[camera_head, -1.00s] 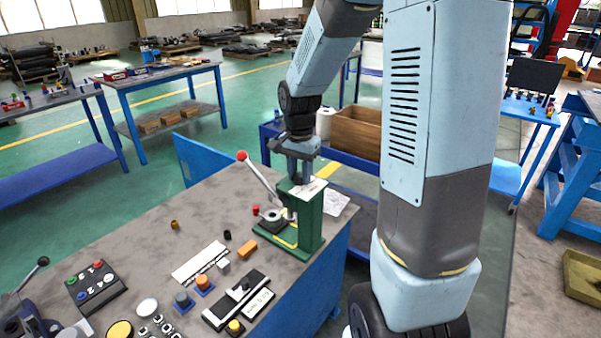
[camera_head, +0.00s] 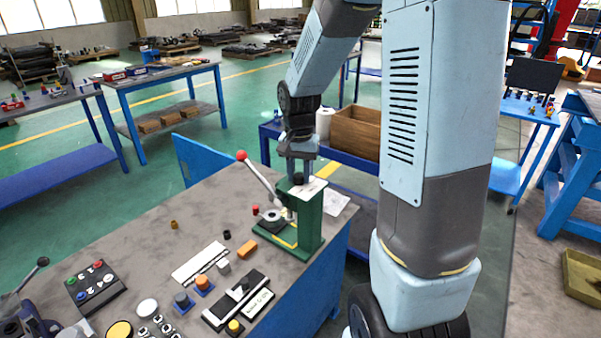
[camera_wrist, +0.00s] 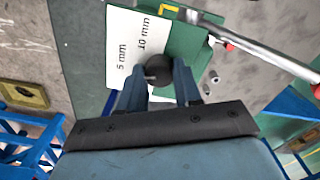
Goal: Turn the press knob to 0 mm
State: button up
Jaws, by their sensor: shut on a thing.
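The green press (camera_head: 308,222) stands at the right end of the grey-topped bench. Its black round knob (camera_head: 298,179) is on top, beside a white label plate (camera_head: 316,184). In the wrist view the knob (camera_wrist: 158,68) sits between the two blue fingertips of my gripper (camera_wrist: 158,84). My gripper (camera_head: 298,168) is above the press, pointing down, shut on the knob. The plate in the wrist view (camera_wrist: 124,40) reads "5 mm" and "10 mm". No 0 mm mark shows, and I see no pointer on the knob.
The press lever with a red ball (camera_head: 241,155) rises to the left of the press; its bar (camera_wrist: 250,50) crosses the upper right of the wrist view. An orange block (camera_head: 246,249) and small parts lie on the bench. A blue cart with a wooden box (camera_head: 356,129) stands behind.

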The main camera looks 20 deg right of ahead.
aim_at(299, 175)
jog(key=n, duration=0.4)
jog(key=shift+w+a+r+n, duration=0.1)
jog(key=shift+w+a+n, duration=0.05)
jog(key=shift+n, duration=2.15)
jog(key=o, duration=1)
jog(key=shift+o, duration=0.2)
notch_tip(299, 175, up, 14)
jog(key=shift+f, duration=0.2)
